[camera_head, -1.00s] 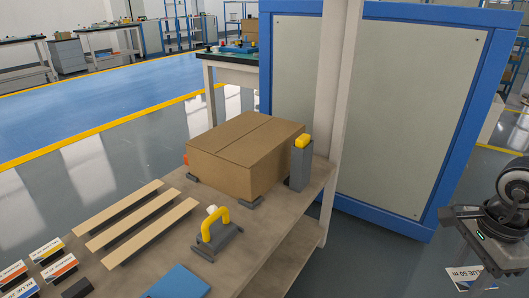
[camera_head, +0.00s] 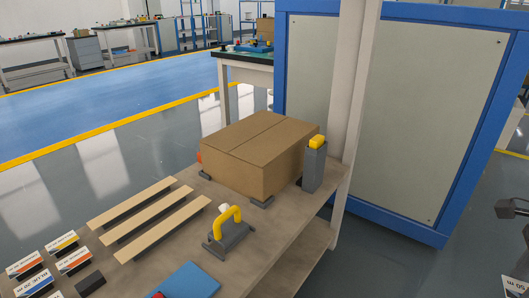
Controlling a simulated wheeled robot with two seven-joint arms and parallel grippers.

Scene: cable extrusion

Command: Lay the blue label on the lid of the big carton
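The big closed brown carton (camera_head: 245,160) stands on grey supports on the workbench, its lid bare. A white label (camera_head: 516,286) is cut off at the lower right edge, with "50 m" partly readable; it hangs clear of the bench. A dark part of my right arm (camera_head: 507,210) shows above it; the fingers are hidden or out of frame, so I cannot see the grip. Several white labels with coloured stripes stand at the bench's left, among them one with blue (camera_head: 38,282). My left gripper is not in view.
A yellow-handled tool (camera_head: 228,228) stands in front of the carton, and a grey holder with a yellow top (camera_head: 314,165) at its right. Wooden strips (camera_head: 150,220), a dark block (camera_head: 90,282) and a blue plate (camera_head: 190,281) lie on the bench (camera_head: 265,265). A post (camera_head: 352,100) rises behind.

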